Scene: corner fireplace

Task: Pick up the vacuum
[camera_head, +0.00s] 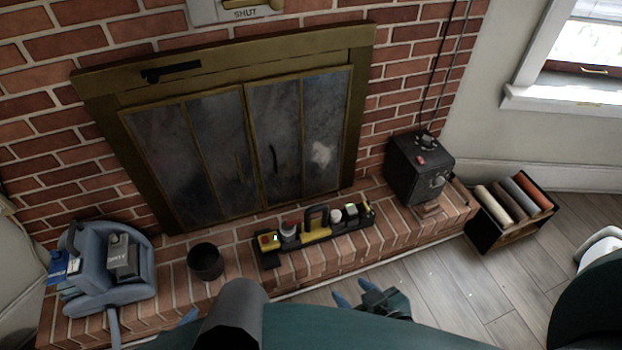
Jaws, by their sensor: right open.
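The likely vacuum (108,290) is a blue-grey machine with a dark grey, labelled canister, standing on the left end of the brick hearth. A grey-blue tube runs down from its front toward the bottom edge. My right gripper (352,292) is low in the middle of the view, in front of the hearth. Its blue fingertips are apart and nothing shows between them. It is well to the right of the machine and not touching it. A small blue tip (190,315) near the bottom left may belong to my left gripper; the rest is hidden.
On the hearth (300,268) stand a dark cup (205,262), a black caddy (335,236) with several small items, and a dark box (420,168). A crate of rolls (483,238) stands on the floor at right. The fireplace doors (250,150) are shut. Wooden floor (470,290) lies clear at right.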

